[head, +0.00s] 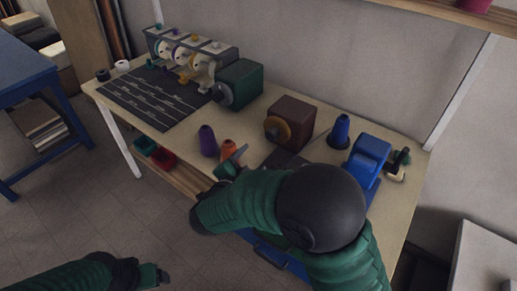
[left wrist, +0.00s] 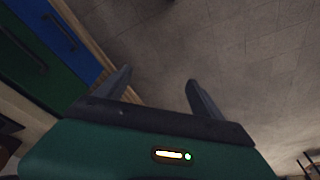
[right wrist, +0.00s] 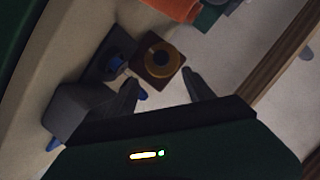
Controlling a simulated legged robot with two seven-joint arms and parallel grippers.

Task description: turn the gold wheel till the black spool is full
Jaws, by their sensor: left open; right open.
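The gold wheel (head: 277,130) sits on the front side of a brown box (head: 294,117) on the table. A gold ring on a brown square, which looks like this wheel, shows in the right wrist view (right wrist: 160,60). A dark round part (head: 405,156) sits at the right of the blue machine (head: 369,153); I cannot tell whether it is the black spool or how full it is. My left gripper (head: 160,275) is open and empty over the floor, away from the table.
A purple cone (head: 208,141) and an orange cone (head: 229,149) stand left of the wheel. A blue cone (head: 340,131) stands right of it. A green box (head: 239,84) and a grey machine are farther back. My right arm hides the table's front right.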

